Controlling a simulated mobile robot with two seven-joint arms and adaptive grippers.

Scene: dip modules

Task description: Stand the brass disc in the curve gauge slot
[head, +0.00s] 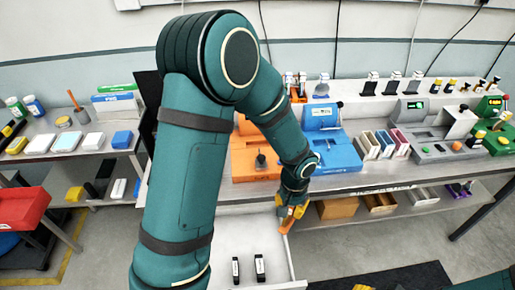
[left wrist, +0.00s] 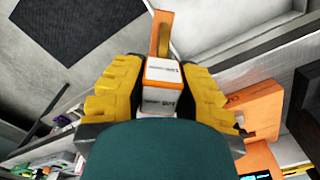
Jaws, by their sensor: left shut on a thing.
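My left gripper (head: 290,213) is low in front of the bench, by the right edge of the open white drawer. In the left wrist view its yellow fingers (left wrist: 158,88) are closed on an orange-and-white piece (left wrist: 164,70) with small printed text. An orange upright with a brass-coloured strip (left wrist: 163,38) shows beyond it; I cannot tell whether that strip is the brass disc. The curve gauge slot cannot be made out for certain. An orange device (head: 254,150) and a blue device (head: 325,130) stand on the bench. My right gripper is not in view.
The open drawer (head: 222,238) holds two small black items (head: 259,267). Grey and green devices stand on the bench's right part. A left table (head: 95,148) carries boxes and jars. A red bin (head: 22,208) is at far left. My left arm hides part of the bench.

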